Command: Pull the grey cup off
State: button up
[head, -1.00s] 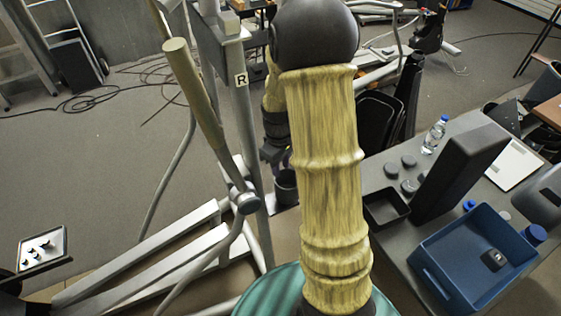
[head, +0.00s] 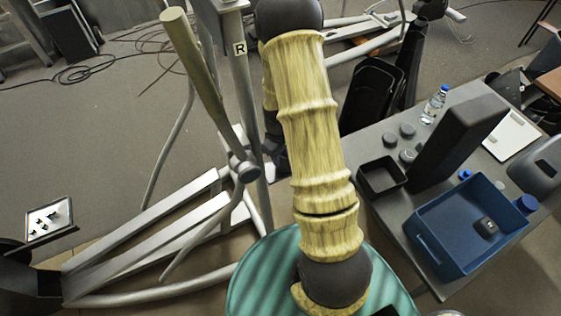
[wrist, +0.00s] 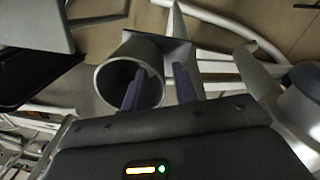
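The grey cup (wrist: 122,77) is in the wrist view, its round open mouth turned toward the camera. It sits against a flat grey plate (wrist: 172,50). My gripper (wrist: 160,75) is at the cup's right wall. Its left finger reaches into the mouth and its right finger is outside the wall. The fingers stand apart, with the rim between them; I cannot tell whether either touches it. In the head view my arm covers most of the cup and gripper, leaving only dark parts beside the machine's post.
The elliptical machine's upright post (head: 240,90) and slanted handle (head: 200,80) stand close left of my arm. A grey table (head: 395,215) at right holds a blue bin (head: 432,250), a small black tray (head: 382,178), a tall dark block and a bottle (head: 434,104).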

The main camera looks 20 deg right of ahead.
aim_at(281, 169)
jog(key=shift+d+f+p, duration=0.1)
jog(key=shift+f+p, duration=0.4)
jog(key=shift+f, duration=2.1)
grip_shut()
